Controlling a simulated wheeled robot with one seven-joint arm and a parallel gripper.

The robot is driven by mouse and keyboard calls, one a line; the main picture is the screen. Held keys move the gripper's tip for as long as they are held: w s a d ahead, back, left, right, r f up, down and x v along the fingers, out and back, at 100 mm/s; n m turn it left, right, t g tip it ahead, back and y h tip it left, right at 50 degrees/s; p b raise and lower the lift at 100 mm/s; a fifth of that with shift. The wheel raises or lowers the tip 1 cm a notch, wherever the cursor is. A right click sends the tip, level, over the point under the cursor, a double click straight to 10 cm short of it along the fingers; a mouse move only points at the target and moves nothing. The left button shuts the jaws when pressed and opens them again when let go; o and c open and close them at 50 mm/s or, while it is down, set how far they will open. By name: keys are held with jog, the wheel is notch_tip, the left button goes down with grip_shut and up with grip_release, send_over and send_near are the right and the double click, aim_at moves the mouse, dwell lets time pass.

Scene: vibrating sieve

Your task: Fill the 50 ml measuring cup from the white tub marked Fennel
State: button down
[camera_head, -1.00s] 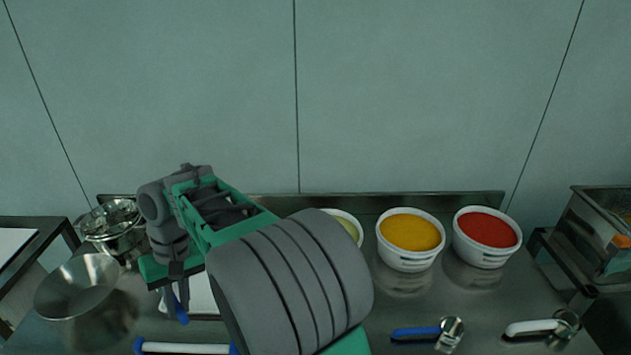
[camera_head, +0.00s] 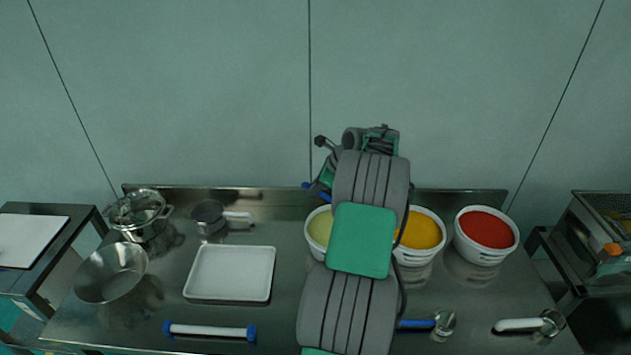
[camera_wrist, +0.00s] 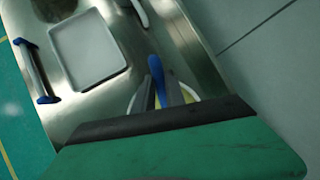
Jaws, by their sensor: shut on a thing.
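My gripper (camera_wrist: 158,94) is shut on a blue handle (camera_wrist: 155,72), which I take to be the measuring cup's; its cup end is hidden. In the head view, a bit of blue (camera_head: 308,185) shows beside my arm, which hides most of the gripper. A white tub of pale yellow-green powder (camera_head: 318,228) stands partly behind my arm, and its rim shows below the fingers in the wrist view (camera_wrist: 131,103). My gripper appears above this tub. I cannot read its label, so I cannot confirm that it is Fennel.
White tubs of orange-yellow (camera_head: 420,232) and red powder (camera_head: 488,230) stand to the right. A blue-handled cup (camera_head: 445,323) and a white-handled one (camera_head: 550,322) lie in front. A white tray (camera_head: 230,273), steel bowl (camera_head: 110,272), pots and a white bar (camera_head: 210,330) occupy the left.

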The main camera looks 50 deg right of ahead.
jog(key=s+d+f+b, duration=0.1)
jog(key=s+f+b, duration=0.1)
jog(key=f, duration=0.4)
jog(key=s+d+f+b, duration=0.1)
jog(key=f+b, duration=0.1)
jog(key=f, duration=0.5)
jog(key=shift+s+f+b, duration=0.15)
jog(key=shift+s+b, duration=0.2)
dwell(0.4)
dwell(0.6)
